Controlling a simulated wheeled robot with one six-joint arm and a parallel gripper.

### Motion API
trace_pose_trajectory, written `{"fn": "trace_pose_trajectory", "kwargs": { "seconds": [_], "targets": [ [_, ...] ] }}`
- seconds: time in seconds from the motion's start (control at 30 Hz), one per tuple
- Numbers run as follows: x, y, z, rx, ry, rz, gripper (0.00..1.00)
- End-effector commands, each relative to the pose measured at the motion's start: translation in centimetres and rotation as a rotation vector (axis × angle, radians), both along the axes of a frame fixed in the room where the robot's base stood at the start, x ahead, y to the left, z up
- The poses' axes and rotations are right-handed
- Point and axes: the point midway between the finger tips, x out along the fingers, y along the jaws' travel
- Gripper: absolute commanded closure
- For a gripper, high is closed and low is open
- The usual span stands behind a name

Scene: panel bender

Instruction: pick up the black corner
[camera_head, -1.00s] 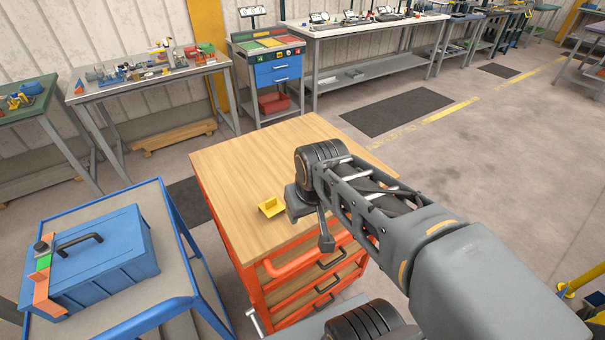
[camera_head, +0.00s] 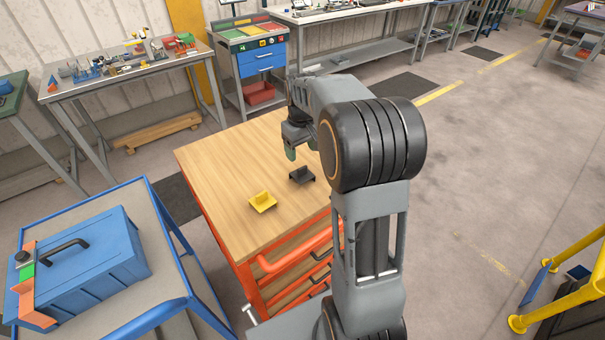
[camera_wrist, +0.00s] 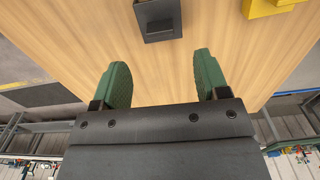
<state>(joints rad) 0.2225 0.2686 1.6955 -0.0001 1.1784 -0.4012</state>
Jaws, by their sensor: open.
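The black corner (camera_head: 302,175) lies on the wooden top of the orange cabinet (camera_head: 222,165), right of a yellow corner (camera_head: 262,202). In the wrist view the black corner (camera_wrist: 158,22) is at the top middle, beyond my fingertips and apart from them. My gripper (camera_wrist: 158,75) is open and empty, with two green fingers spread. In the head view my gripper (camera_head: 294,152) hangs above the wooden top, behind the black corner; my arm hides part of it and the right side of the top.
The yellow corner also shows at the top right of the wrist view (camera_wrist: 268,8). A blue cart (camera_head: 165,225) with a blue toolbox (camera_head: 85,255) stands at the left. Workbenches line the back wall. The left part of the wooden top is clear.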

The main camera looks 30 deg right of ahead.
Motion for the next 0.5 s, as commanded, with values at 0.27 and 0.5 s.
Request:
{"fn": "trace_pose_trajectory", "kwargs": {
  "seconds": [0.27,0.5],
  "targets": [
    [0.0,0.0,-2.7,0.000,0.000,0.000,0.32],
    [-0.2,0.0,-4.8,0.001,0.004,-0.001,0.32]
  ]
}}
